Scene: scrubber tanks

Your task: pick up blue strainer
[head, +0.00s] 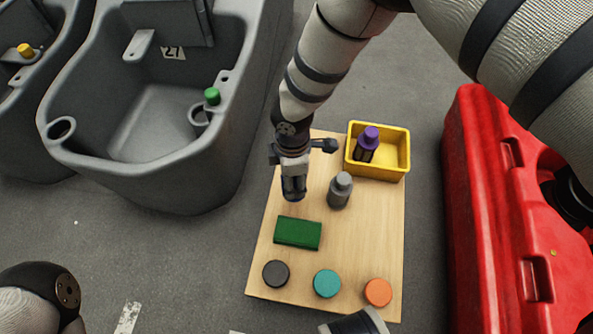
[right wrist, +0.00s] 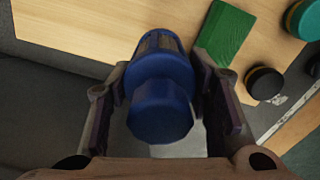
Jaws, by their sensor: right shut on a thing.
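The blue strainer (right wrist: 160,95) is a dark blue cylinder with a rounded cap and a brownish mesh part at its far end. In the right wrist view it lies between the two fingers of my right gripper (right wrist: 170,115), which is shut on it. In the head view my right gripper (head: 294,185) points down over the left side of the wooden board (head: 360,240). The strainer is mostly hidden there, with only a dark bit showing at the fingertips. I cannot tell whether it touches the board.
A grey bottle (head: 340,190) stands close right of the gripper. A green block (head: 298,232) and black, teal (head: 327,283) and orange (head: 377,292) discs are nearer. A yellow bin (head: 401,165) holds a purple-capped strainer (head: 369,140). Grey tank (head: 150,165) left, red tank (head: 480,230) right.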

